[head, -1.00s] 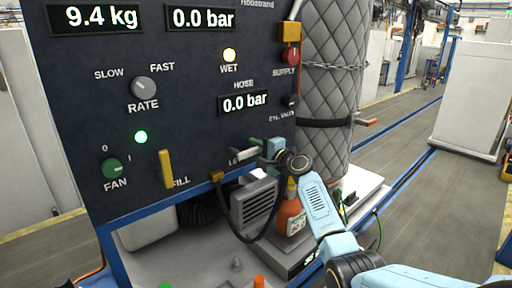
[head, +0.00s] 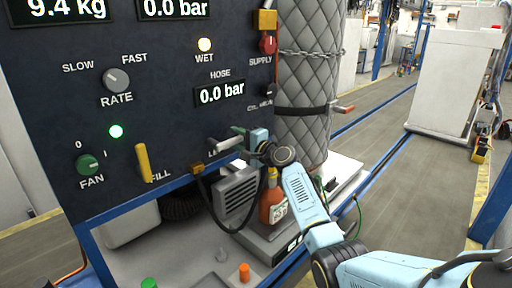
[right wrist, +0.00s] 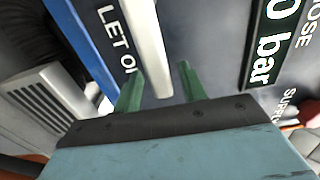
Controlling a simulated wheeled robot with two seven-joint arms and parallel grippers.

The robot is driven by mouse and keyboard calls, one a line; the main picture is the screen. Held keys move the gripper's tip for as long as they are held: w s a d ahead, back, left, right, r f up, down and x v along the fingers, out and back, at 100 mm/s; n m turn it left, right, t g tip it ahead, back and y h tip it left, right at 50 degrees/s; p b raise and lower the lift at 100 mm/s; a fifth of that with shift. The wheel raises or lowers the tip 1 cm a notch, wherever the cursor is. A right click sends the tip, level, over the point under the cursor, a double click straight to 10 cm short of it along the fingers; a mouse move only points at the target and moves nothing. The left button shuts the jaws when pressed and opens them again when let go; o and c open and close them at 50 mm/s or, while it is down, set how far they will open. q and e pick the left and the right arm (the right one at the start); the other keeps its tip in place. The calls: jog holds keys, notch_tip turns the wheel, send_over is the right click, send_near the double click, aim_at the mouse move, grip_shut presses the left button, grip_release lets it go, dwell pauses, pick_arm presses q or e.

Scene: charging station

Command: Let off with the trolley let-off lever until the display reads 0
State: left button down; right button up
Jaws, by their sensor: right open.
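The let-off lever (head: 226,144) is a pale bar low on the dark panel's right side. In the right wrist view the lever (right wrist: 148,40) runs down between my green fingertips, beside the partly visible "LET O" lettering. My right gripper (head: 243,138) is open around the lever's end, with gaps on both sides; I cannot tell whether it touches. The same gripper (right wrist: 162,72) shows its spread fingers in the wrist view. The hose display (head: 220,93) reads 0.0 bar. The upper bar display (head: 174,8) reads 0.0 bar. The weight display (head: 58,9) reads 9.4 kg. My left gripper is out of view.
A yellow fill lever (head: 143,163) and green fan knob (head: 88,165) are on the panel's left. A red extinguisher (head: 271,206) stands below my right gripper. A quilted cylinder (head: 305,85) is chained at the right. The aisle floor (head: 385,150) is open.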

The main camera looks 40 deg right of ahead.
jog(key=s+d, duration=0.2)
jog(key=s, duration=1)
